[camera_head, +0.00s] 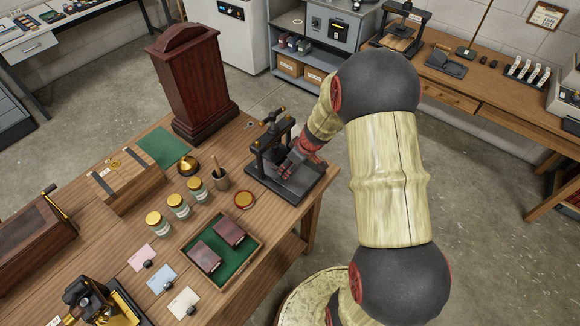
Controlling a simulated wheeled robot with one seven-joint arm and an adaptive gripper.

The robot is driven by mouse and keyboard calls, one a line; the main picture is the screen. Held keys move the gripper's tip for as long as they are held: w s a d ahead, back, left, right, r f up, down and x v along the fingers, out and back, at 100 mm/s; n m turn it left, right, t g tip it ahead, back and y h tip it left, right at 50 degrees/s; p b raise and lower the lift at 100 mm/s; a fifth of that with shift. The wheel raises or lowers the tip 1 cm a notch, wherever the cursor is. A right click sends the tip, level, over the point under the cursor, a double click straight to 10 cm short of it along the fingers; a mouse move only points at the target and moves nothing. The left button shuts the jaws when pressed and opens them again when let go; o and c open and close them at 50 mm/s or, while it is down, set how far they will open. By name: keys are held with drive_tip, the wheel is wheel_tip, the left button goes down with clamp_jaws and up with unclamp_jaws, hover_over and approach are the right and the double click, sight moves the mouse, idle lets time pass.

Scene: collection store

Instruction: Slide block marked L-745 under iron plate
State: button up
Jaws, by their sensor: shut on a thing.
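A small dark press (264,154) with two posts and a crossbar stands at the right end of the wooden table. Its iron plate is not clearly distinguishable from the dark base (300,188). My gripper (291,163) reaches in from the right, low at the press opening. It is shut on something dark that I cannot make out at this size. Two dark red blocks, one nearer (206,256) and one farther (229,232), lie in a green-lined tray (217,285). No marking L-745 is readable on any block.
Near the press are a mortar with pestle (220,181), a round amber dish (244,199) and a brass bell (188,165). Several gold-lidded jars (178,206) stand left of them. A tall wooden case (191,85) stands behind.

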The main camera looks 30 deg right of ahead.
sight(281, 163)
drive_tip(key=shift+c, duration=0.5)
drive_tip(key=shift+w, duration=0.15)
drive_tip(key=shift+w+a+b, duration=0.3)
drive_tip(key=shift+w+a, duration=0.05)
drive_tip(key=shift+w, duration=0.5)
drive_tip(key=shift+w+r, duration=0.2)
drive_tip(key=shift+w, duration=0.05)
